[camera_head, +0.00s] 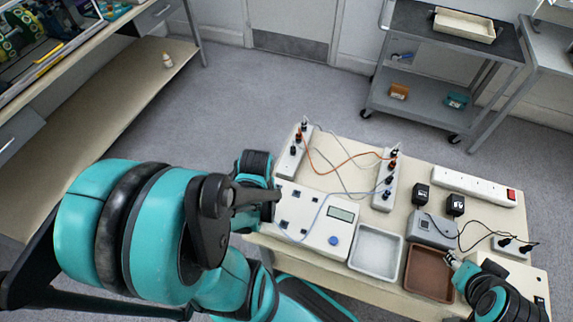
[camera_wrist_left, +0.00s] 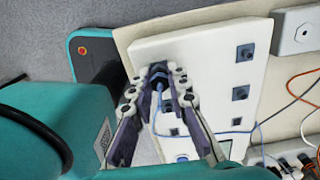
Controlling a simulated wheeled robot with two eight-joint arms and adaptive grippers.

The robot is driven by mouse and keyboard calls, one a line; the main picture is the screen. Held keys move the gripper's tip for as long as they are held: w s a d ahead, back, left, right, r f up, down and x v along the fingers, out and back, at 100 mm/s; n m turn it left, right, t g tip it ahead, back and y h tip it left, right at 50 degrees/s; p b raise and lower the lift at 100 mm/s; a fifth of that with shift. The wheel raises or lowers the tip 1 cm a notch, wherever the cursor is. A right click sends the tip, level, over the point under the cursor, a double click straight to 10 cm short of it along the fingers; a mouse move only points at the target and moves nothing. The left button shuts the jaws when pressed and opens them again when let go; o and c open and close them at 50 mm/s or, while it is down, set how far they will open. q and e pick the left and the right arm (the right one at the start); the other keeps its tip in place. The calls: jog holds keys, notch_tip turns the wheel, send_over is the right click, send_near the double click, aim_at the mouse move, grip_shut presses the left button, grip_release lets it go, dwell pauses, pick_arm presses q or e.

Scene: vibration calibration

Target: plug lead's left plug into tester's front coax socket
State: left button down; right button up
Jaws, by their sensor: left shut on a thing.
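The tester (camera_head: 318,240) is a white box with a grey display, a blue button and several dark sockets; it also fills the middle of the left wrist view (camera_wrist_left: 204,50). My left gripper (camera_head: 276,203) is at its left side in the head view. In the left wrist view my left gripper (camera_wrist_left: 160,77) is shut on the lead's blue plug (camera_wrist_left: 159,73), over a dark spot on the tester. The fingers hide whether the plug is in a socket. The thin blue lead (camera_head: 318,216) curves across the tester. My right gripper (camera_head: 453,261) is above the brown tray, its fingers too small to judge.
A pale tray (camera_head: 377,231) and a brown tray (camera_head: 413,272) sit right of the tester. Two power strips (camera_head: 292,160) (camera_head: 379,200) with orange and grey cables stand behind. A grey box (camera_head: 421,237), black adapters (camera_head: 421,193) and a white strip (camera_head: 470,184) crowd the right.

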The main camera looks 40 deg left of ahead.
pick_arm(q)
jog(key=shift+f, duration=0.1)
jog(key=m, duration=0.4)
dwell(0.3)
jog(key=shift+m, duration=0.7)
jog(key=m, duration=0.2)
jog(key=shift+m, duration=0.4)
jog(key=m, duration=0.4)
jog(key=c, duration=1.4)
grip_release()
